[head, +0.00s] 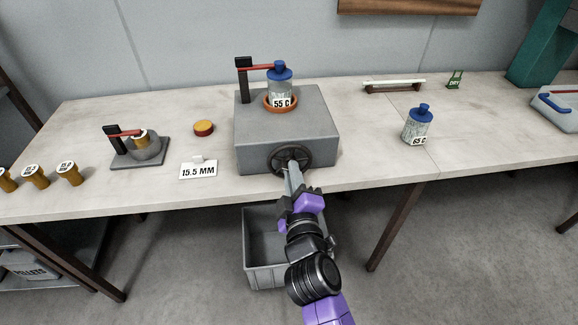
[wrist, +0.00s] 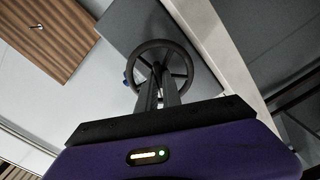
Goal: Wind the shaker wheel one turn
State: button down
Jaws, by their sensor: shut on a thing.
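The shaker (head: 305,127) is a grey box on the table, with a dark spoked wheel (head: 275,158) on its front face. A clear bottle with a blue cap, labelled 55 C (head: 281,87), stands in an orange ring on top, under a red arm (head: 259,68). My gripper (head: 293,170) reaches up to the wheel from the front and is shut on it at its right side. In the wrist view the wheel (wrist: 163,43) is a dark ring beyond my two fingers (wrist: 158,82). The exact contact point is hidden by the fingers.
A second bottle labelled 65 C (head: 417,127) stands to the right. A 15.5 MM card (head: 198,170), a red-yellow disc (head: 204,127) and a small grey stand (head: 140,156) are on the left. A grey bin (head: 258,272) sits on the floor below the table.

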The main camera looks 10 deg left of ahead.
jog(key=shift+f, duration=0.1)
dwell(0.3)
jog(key=shift+m+b, duration=0.65)
jog(key=shift+m, duration=0.45)
jog(key=shift+m+b, duration=0.75)
jog(key=shift+m, duration=0.25)
jog(key=shift+m+b, duration=0.8)
jog(key=shift+b, duration=1.1)
jog(key=shift+b, duration=0.45)
